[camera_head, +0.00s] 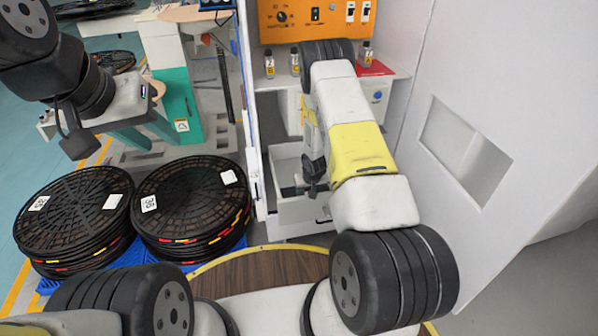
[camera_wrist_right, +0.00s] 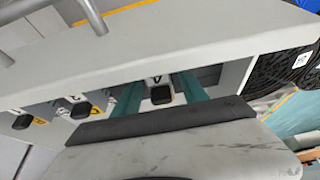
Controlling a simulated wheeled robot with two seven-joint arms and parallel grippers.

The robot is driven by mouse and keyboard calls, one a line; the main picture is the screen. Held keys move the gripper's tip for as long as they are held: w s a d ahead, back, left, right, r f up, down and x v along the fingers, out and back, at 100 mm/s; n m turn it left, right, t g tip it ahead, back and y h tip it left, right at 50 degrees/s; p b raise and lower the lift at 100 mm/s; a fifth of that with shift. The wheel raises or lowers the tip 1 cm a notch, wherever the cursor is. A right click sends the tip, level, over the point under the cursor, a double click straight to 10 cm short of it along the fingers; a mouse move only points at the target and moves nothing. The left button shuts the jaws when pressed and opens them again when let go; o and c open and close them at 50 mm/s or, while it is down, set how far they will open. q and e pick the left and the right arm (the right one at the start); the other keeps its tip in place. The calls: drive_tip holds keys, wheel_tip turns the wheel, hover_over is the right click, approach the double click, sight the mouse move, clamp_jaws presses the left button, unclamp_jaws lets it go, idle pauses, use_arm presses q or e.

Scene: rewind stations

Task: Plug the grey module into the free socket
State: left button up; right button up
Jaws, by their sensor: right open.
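I cannot single out a grey module or a free socket. Several small black-capped pieces with yellow labels stand along the white shelf (camera_head: 283,88), one of them a labelled piece (camera_head: 269,66) at its left. In the right wrist view a black-ended piece (camera_wrist_right: 161,94) shows between the teal fingers of my right gripper (camera_wrist_right: 158,95), which is open; contact cannot be told. In the head view that gripper is hidden behind my right arm. My left gripper (camera_head: 147,132) hangs at the upper left, its teal fingers apart and nothing visible between them.
An orange panel (camera_head: 335,22) with a dial and switches is above the shelf. A white wall with a recess (camera_head: 465,150) stands right. Black reel stacks (camera_head: 75,215) (camera_head: 192,200) lie lower left. An open white drawer (camera_head: 297,212) is below the shelf.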

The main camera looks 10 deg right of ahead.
drive_tip(key=s+r, duration=0.4)
drive_tip(key=r, duration=0.8)
drive_tip(key=s+r+t, duration=0.1)
drive_tip(key=s+r, duration=0.2)
drive_tip(key=r, duration=0.9)
drive_tip(key=s+r, duration=0.4)
drive_tip(key=r, duration=0.9)
drive_tip(key=s+a+r+y, duration=0.1)
drive_tip(key=s+a+r, duration=0.1)
drive_tip(key=s+r, duration=0.5)
drive_tip(key=s+a+r+y, duration=0.1)
drive_tip(key=s+r, duration=0.6)
drive_tip(key=s, duration=0.8)
drive_tip(key=shift+s+a+r+t, duration=0.15)
drive_tip(key=shift+a+r+t, duration=0.2)
drive_tip(key=shift+a, duration=0.55)
drive_tip(key=shift+f, duration=0.1)
